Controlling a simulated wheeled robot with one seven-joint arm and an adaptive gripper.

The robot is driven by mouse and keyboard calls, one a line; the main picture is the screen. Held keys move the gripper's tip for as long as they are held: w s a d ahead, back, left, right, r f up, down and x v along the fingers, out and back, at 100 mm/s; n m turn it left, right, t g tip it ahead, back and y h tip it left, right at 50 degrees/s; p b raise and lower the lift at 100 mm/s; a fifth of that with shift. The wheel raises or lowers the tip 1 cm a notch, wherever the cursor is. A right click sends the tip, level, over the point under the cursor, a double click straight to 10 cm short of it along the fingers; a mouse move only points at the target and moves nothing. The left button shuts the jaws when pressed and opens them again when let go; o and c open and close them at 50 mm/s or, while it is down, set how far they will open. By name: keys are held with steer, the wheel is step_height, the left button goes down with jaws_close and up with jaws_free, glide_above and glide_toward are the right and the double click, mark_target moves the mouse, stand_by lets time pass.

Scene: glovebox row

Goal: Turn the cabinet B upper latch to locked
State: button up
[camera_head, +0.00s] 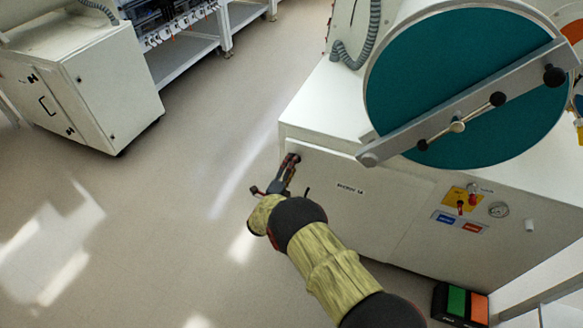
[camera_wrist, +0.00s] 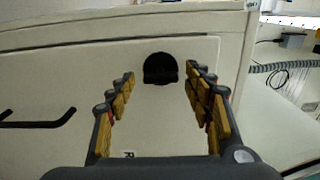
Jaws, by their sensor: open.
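A black round latch (camera_wrist: 160,68) sits near the corner of a white cabinet door (camera_wrist: 60,70). In the wrist view it lies between my gripper's fingertips (camera_wrist: 159,76), seen straight ahead. My gripper (camera_head: 287,168) is open, with one finger on each side of the latch in the picture. Whether the fingers touch it or stop short of it I cannot tell. In the head view my gripper is at the door's upper left corner and largely covers the latch. The latch's turn marking is not readable.
A black bar handle (camera_wrist: 40,119) stands out from the door. Above the cabinet is a large round teal port (camera_head: 465,60) with a crossbar. Another white cabinet (camera_head: 85,85) stands at left. The floor between is clear.

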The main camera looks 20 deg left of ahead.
steer(key=shift+s, duration=0.1)
steer(key=s, duration=1.1)
steer(key=shift+s+a, duration=0.35)
steer(key=shift+a, duration=0.1)
